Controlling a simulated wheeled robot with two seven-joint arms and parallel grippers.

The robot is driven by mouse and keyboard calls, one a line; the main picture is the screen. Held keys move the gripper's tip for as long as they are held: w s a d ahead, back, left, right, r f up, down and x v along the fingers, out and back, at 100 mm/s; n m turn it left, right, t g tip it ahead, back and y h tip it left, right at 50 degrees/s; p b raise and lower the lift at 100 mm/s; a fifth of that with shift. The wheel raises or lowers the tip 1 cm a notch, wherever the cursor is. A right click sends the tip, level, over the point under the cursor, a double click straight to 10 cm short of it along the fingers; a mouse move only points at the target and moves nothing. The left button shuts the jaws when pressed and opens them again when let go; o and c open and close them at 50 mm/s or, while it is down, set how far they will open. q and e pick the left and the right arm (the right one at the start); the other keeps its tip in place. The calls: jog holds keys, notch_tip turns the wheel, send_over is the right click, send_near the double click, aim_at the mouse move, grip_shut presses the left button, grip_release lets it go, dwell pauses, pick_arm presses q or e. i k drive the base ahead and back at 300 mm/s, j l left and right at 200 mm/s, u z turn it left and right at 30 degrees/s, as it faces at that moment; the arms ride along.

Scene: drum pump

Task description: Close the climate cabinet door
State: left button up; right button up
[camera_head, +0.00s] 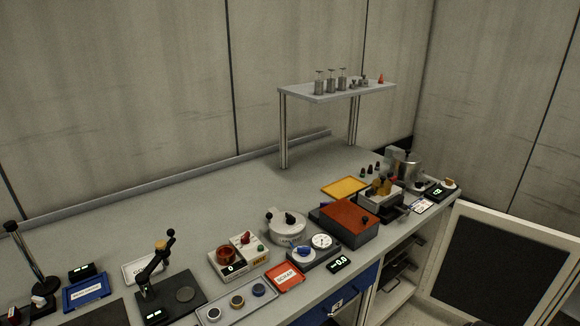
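The climate cabinet door (452,240) is a white frame around a large dark panel at the lower right. It stands swung open, away from the bench front. The open cabinet (397,297) shows under the right end of the bench, with light walls and dark racks or shelves inside. The lower part of the door and cabinet is cut off by the picture's bottom edge. Neither of my grippers shows in the head view.
The long grey bench (150,215) carries several devices along its front edge, including a red-brown box (345,222) and a metal pot (406,165). A blue drawer (335,308) is left of the cabinet. A raised shelf (335,92) holds small metal parts.

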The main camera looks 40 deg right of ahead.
aim_at(494, 267)
jog(key=k+l, duration=0.15)
jog(key=l, duration=0.2)
jog(key=k+l+z, duration=0.1)
jog(key=l, duration=0.3)
jog(key=k+l, duration=0.25)
jog(key=k+l+z, duration=0.1)
jog(key=l, duration=0.4)
